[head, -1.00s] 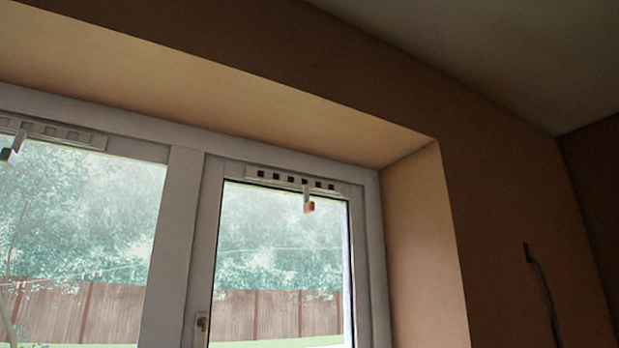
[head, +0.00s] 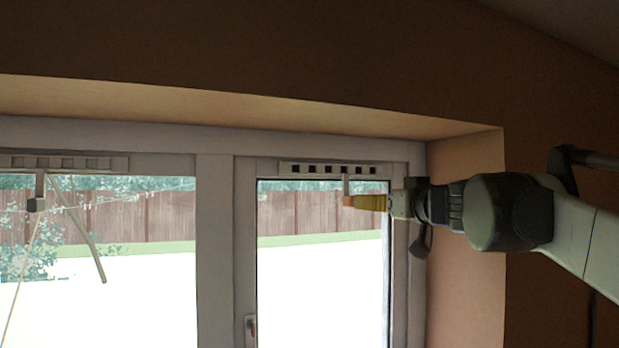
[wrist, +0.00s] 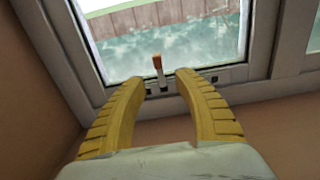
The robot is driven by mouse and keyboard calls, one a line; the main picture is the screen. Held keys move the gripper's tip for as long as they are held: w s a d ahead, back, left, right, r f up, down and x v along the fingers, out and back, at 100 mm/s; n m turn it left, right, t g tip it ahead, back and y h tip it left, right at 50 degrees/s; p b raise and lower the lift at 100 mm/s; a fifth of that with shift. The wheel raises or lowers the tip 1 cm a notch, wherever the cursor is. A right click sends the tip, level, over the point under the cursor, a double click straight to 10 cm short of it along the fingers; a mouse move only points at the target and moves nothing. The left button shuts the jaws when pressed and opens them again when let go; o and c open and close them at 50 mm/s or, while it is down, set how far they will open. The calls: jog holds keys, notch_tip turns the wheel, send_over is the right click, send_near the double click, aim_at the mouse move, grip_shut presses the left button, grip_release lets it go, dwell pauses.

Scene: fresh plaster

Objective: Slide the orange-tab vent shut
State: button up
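The orange-tab vent (head: 329,169) is a pale strip on the top frame of the right window pane. Dark square slots show along it. A thin stem hangs from it and ends in the orange tab (head: 348,201). My gripper (head: 362,202) comes from the right, with its yellow fingertips at the tab in the head view. In the wrist view my gripper (wrist: 160,76) is open, with two yellow curved fingers spread apart. The tab (wrist: 157,62) shows in the gap between the fingertips, apart from both. Whether it lies between them in depth I cannot tell.
A second vent (head: 64,163) with a grey tab (head: 36,204) sits above the left pane. A window handle (head: 250,330) is low on the middle frame. The plastered side reveal (head: 465,230) stands close behind my arm, and the overhead reveal (head: 250,108) runs above.

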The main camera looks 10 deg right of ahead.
aim_at(353, 197)
jog(key=p+x, duration=0.1)
jog(key=x, duration=0.2)
jog(key=p+x, duration=0.1)
jog(key=x, duration=0.3)
jog(key=r+p+x, duration=0.1)
jog(key=x, duration=0.3)
jog(key=shift+w+d, duration=0.1)
jog(key=shift+d, duration=0.1)
grip_shut()
